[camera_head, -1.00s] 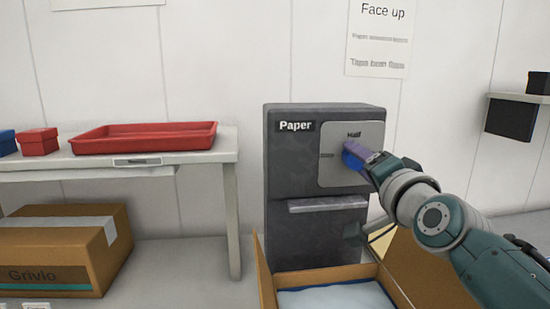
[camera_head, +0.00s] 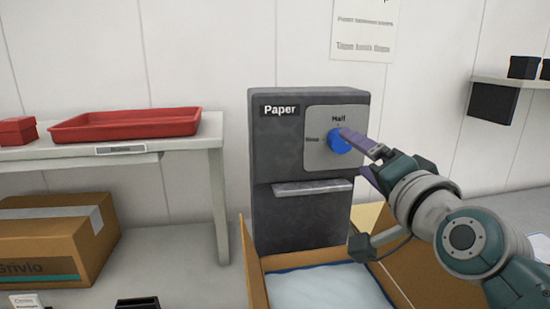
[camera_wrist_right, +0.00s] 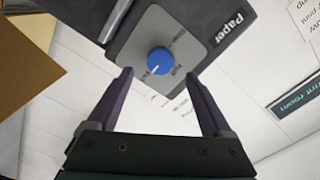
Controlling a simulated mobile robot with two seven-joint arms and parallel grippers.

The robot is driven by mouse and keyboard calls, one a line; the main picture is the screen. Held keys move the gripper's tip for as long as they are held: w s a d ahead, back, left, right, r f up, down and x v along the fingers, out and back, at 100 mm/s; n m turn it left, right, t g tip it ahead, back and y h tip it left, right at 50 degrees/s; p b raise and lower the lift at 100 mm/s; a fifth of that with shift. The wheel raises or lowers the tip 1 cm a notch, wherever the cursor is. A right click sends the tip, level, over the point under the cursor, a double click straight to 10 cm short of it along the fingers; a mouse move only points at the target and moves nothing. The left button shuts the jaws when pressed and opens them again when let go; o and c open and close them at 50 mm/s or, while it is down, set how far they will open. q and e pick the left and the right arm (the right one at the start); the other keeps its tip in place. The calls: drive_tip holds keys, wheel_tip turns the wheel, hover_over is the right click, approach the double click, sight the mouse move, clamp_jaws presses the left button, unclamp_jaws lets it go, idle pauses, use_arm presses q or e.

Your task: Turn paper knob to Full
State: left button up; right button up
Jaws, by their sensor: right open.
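The blue paper knob (camera_head: 338,141) sits on a light grey dial plate on the dark grey Paper dispenser (camera_head: 262,160). In the head view "Half" is above it and a label that seems to read "None" is on its left. In the right wrist view the knob (camera_wrist_right: 160,60) shows a white mark pointing lower left, away from the "None" side; no "Full" label is readable. My right gripper (camera_head: 353,152) is open and empty, its fingers (camera_wrist_right: 158,75) apart and just short of the knob. My left gripper is not in view.
An open cardboard box (camera_head: 256,285) with a white and blue lining stands below the dispenser. A table (camera_head: 190,152) with a red tray (camera_head: 125,124) is at left, a closed carton (camera_head: 45,240) beneath it. A shelf (camera_head: 520,84) is at right.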

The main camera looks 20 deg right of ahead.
drive_tip(key=shift+v, duration=1.95)
drive_tip(key=s+a+f+n+g+y, duration=0.3)
drive_tip(key=a+f+n+y, duration=0.1)
drive_tip(key=a+f+n, duration=0.15)
drive_tip(key=s+a+f+n+g, duration=0.3)
drive_tip(key=s+f+n+g, duration=0.15)
drive_tip(key=s, duration=0.55)
drive_tip(key=s+a+f+n+g, duration=0.35)
drive_tip(key=s+n+g, duration=0.25)
drive_tip(key=s, duration=0.4)
wheel_tip(320, 180, up, 36)
drive_tip(key=p, duration=3.6)
drive_tip(key=shift+s+d+y, duration=0.25)
drive_tip(key=shift+d+y, duration=0.05)
drive_tip(key=shift+d, duration=0.1)
drive_tip(key=shift+r, duration=0.1)
